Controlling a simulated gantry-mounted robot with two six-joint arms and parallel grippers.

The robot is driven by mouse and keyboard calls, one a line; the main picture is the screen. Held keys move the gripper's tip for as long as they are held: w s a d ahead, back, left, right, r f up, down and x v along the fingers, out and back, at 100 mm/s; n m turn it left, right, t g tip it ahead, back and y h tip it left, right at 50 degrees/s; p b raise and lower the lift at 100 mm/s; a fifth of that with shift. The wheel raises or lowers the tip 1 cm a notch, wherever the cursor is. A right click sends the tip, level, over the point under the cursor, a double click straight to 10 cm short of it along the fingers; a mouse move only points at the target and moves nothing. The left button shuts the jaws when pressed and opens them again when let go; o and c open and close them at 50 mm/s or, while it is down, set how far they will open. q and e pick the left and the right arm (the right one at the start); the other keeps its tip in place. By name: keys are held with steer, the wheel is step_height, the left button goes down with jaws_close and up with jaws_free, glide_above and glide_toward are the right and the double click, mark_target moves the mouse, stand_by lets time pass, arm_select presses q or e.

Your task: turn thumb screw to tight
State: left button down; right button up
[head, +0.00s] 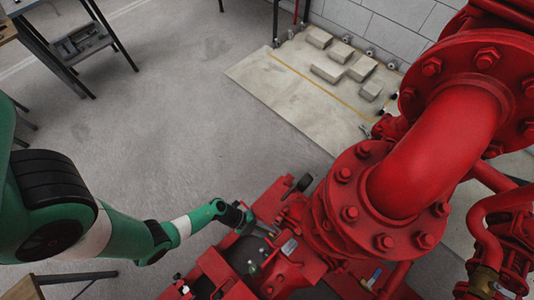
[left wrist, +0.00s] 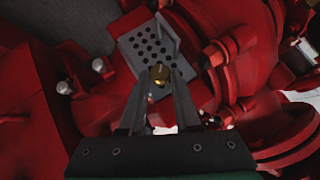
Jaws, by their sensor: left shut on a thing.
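My left gripper (head: 242,217) reaches in from the left to the red pump housing (head: 217,268) in the head view. In the left wrist view its two dark fingers (left wrist: 158,85) are shut on a small brass-coloured thumb screw (left wrist: 159,73). The screw's head shows between the fingertips, in front of a grey perforated plate (left wrist: 147,42). How far the screw is turned cannot be told. In the head view the screw cannot be made out at the gripper's tip. My right gripper is in neither view.
A large red flanged pipe elbow (head: 440,150) rises right of my left gripper. A black-ended lever (head: 298,186) sticks up close by. Grey floor (head: 190,120) is open behind the arm. A pale slab (head: 290,95) with several blocks lies at the back.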

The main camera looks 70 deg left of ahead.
arm_select(q)
steer(key=shift+s+d+f+m+t+b, duration=0.15)
steer(key=shift+m+t+b, duration=0.35)
steer(key=shift+t+b, duration=0.45)
steer(key=shift+s+a+f+m+t+b, duration=0.15)
steer(key=shift+m+t+b, duration=0.5)
steer(key=shift+b, duration=0.5)
steer(key=shift+d, duration=0.1)
steer(key=shift+w, duration=0.1)
steer(key=c, duration=0.6)
jaws_free()
steer(key=shift+r, duration=0.1)
steer(key=shift+d+p+v, duration=0.2)
steer(key=shift+p+v, duration=2.9)
steer(key=shift+v, duration=2.7)
